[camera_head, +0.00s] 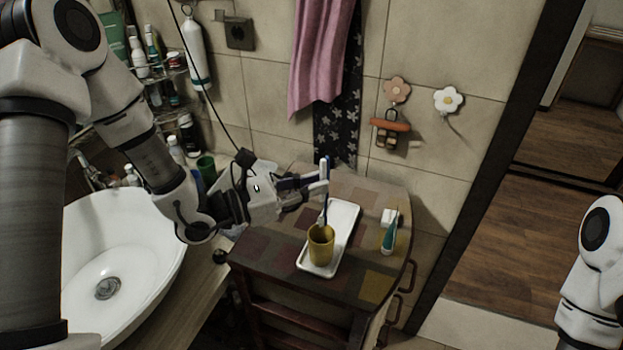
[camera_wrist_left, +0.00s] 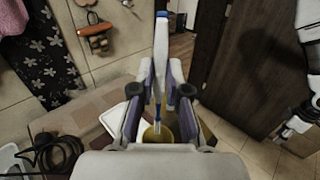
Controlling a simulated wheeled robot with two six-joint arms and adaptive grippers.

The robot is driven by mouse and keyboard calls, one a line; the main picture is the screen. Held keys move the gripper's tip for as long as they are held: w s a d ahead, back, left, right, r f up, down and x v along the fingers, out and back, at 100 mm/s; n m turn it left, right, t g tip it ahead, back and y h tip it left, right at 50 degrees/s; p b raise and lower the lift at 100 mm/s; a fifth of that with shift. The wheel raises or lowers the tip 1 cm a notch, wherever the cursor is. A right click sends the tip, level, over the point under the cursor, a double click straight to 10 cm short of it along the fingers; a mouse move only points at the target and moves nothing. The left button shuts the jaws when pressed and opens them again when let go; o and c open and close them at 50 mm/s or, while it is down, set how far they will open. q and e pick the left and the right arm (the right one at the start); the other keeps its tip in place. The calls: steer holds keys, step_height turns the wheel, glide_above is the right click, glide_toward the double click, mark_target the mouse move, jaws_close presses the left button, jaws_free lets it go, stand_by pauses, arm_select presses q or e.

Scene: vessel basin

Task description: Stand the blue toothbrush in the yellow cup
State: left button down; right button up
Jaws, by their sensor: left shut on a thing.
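My left gripper (camera_head: 322,182) is shut on the blue toothbrush (camera_head: 324,208) and holds it roughly upright. The toothbrush's lower end is at the rim of the yellow cup (camera_head: 321,248); I cannot tell whether it is inside the rim or just above it. The cup stands upright on a white tray (camera_head: 345,222). In the left wrist view the toothbrush (camera_wrist_left: 161,50) stands between the fingers, and the cup (camera_wrist_left: 166,135) shows partly behind them.
The tray lies on a patchwork wooden cabinet top (camera_head: 375,285). A green and white tube (camera_head: 389,236) stands right of the tray. A white basin (camera_head: 130,262) is at left, with bottles behind it. Towels (camera_head: 320,60) hang on the wall behind.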

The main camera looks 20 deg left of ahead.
mark_target(325, 208)
arm_select(q)
step_height(325, 208, down, 5)
steer(key=b, duration=0.4)
steer(key=shift+r, duration=0.2)
step_height(325, 208, down, 2)
steer(key=shift+s+d+f+b, duration=0.1)
steer(key=shift+b, duration=1.05)
steer(key=shift+f+b, duration=0.3)
steer(key=shift+f, duration=0.05)
steer(key=c, duration=1.1)
jaws_free()
